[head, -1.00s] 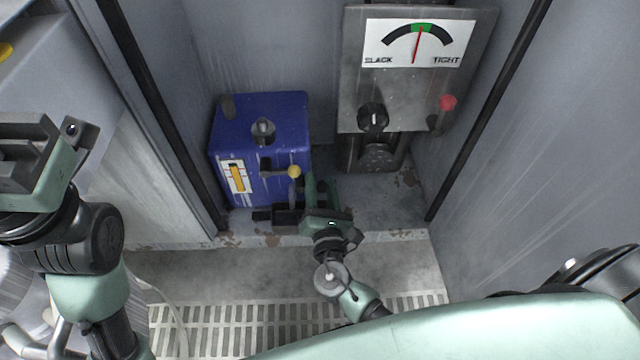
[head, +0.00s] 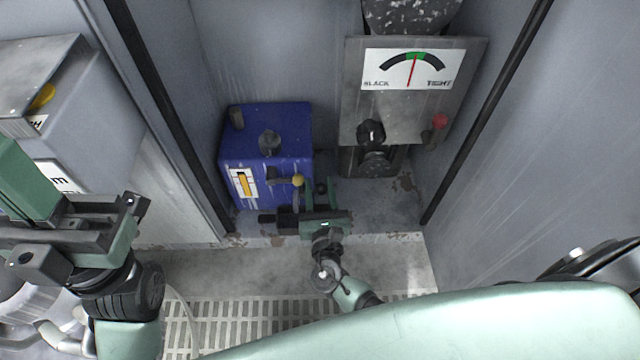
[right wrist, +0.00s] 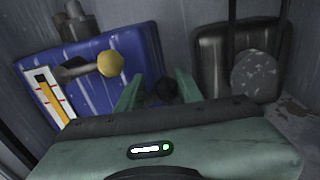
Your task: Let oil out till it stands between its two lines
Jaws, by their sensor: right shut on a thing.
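The blue oil tank (head: 262,135) stands on the cabinet floor. Its white sight gauge (head: 244,182) holds a yellow oil column, also seen in the right wrist view (right wrist: 48,95). Red marks cross the gauge there; the oil top seems above the upper one, with a short dark stretch over it. A lever with a yellow ball (head: 298,180) sits beside the gauge. My right gripper (head: 320,190) is low at the tank's right side, its fingers around a small dark round knob (right wrist: 166,90), mostly hidden. My left gripper (head: 85,232) is away at the left; its jaw opening is unclear.
A grey panel (head: 400,110) with a slack/tight dial, its needle near the green part, a black knob (head: 371,133) and a red-tipped lever (head: 439,122) stands to the right. Cabinet walls close in on both sides. A slotted floor grate (head: 240,322) lies in front.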

